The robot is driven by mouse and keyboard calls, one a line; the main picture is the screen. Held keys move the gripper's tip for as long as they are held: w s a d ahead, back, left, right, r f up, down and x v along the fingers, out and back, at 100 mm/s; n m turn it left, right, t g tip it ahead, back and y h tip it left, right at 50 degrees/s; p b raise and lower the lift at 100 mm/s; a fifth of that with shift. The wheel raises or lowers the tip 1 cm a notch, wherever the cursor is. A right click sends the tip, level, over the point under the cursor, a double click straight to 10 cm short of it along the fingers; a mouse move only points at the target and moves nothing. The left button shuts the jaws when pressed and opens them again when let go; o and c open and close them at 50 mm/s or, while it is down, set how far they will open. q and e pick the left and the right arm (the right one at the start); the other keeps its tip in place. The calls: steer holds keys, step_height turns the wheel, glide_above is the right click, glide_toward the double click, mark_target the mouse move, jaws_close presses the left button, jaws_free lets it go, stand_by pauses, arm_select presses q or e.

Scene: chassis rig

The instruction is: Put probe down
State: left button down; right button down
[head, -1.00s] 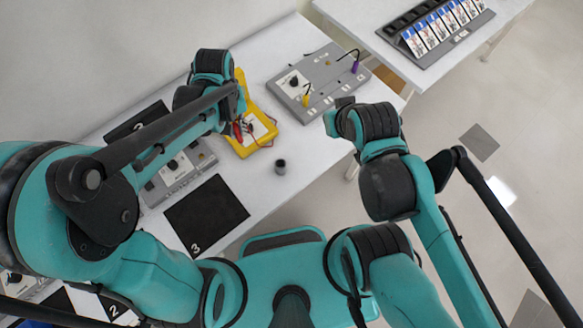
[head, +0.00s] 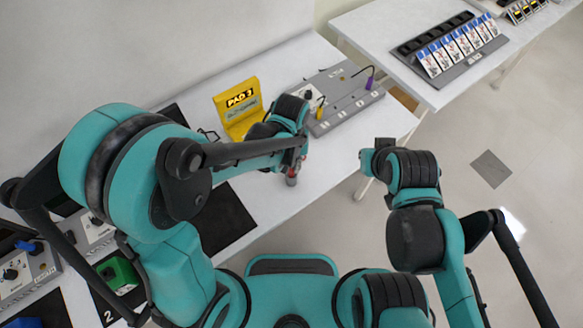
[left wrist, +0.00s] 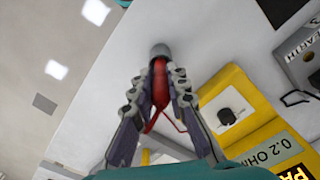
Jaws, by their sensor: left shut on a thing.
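My left gripper (left wrist: 159,95) is shut on a red probe (left wrist: 160,84) with a thin red lead. In the left wrist view the probe's far end meets a small grey cylindrical holder (left wrist: 160,50) on the white table. I cannot tell how deep it sits inside. In the head view the red probe (head: 292,171) shows just below the left gripper (head: 298,150), over the holder, which is mostly hidden. The yellow meter (head: 238,108), reading "PAD 3", stands left of the gripper; it also shows in the left wrist view (left wrist: 240,100). My right gripper (head: 375,152) is off the table's right edge, its fingers unclear.
A grey panel (head: 345,105) with yellow and purple plugs lies behind the left gripper. A second table (head: 400,80) carries a rack of cards (head: 455,55). A black mat (head: 225,225) lies in front. White table (head: 262,205) near the holder is clear.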

arm_select(q)
steer(key=shift+w+f, duration=0.1)
steer(key=shift+f, duration=0.65)
steer(key=c, duration=1.5)
jaws_free()
steer(key=shift+f, duration=0.1)
